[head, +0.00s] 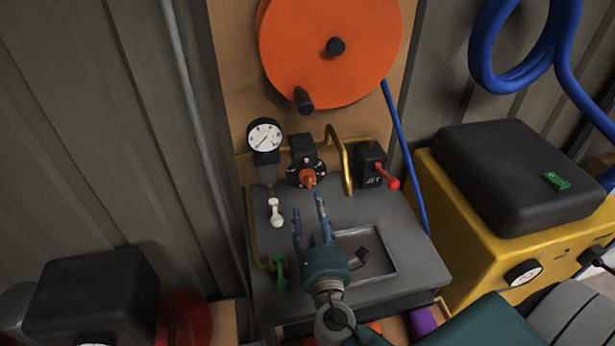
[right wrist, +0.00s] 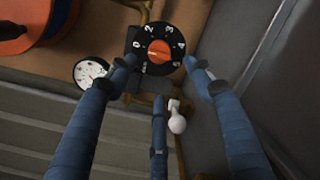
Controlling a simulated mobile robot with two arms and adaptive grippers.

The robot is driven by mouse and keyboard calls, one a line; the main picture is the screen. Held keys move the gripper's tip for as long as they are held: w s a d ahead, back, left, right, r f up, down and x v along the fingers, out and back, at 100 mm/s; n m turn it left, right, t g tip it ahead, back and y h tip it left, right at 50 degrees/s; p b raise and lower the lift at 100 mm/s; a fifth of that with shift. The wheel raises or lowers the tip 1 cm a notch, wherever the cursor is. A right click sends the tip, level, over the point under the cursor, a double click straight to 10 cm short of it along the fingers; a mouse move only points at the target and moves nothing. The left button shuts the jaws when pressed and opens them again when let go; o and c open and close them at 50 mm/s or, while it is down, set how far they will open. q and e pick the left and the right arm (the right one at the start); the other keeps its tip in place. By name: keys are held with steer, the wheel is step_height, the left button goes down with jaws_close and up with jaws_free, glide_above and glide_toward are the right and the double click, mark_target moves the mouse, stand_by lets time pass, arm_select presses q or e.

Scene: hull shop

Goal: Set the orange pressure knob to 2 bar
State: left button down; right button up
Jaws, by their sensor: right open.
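The orange pressure knob (head: 308,177) sits on a black round dial (head: 296,181) at the back of the grey bench, below the orange reel. In the right wrist view the orange knob (right wrist: 159,52) shows with white numbers around it. A pale mark shows on the knob's left side, but I cannot tell its exact setting. My right gripper (head: 309,206) is open and empty in front of the dial. In the right wrist view its blue fingers (right wrist: 160,80) are spread to either side below the dial, apart from the knob. My left gripper is not in view.
A white gauge (head: 264,138) stands left of the dial; its reading is too small to tell. A white lever (head: 274,212), a green lever (head: 280,272) and a red-handled JET valve (head: 385,176) are close by. A yellow pipe (head: 345,165) rises right of the dial.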

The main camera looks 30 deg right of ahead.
mark_target(309, 184)
steer(key=p+x, duration=0.1)
steer(key=x, duration=0.8)
steer(key=shift+w+d+p, duration=0.1)
steer(key=shift+w+p, duration=0.1)
steer(key=shift+p, duration=0.2)
steer(key=c, duration=1.2)
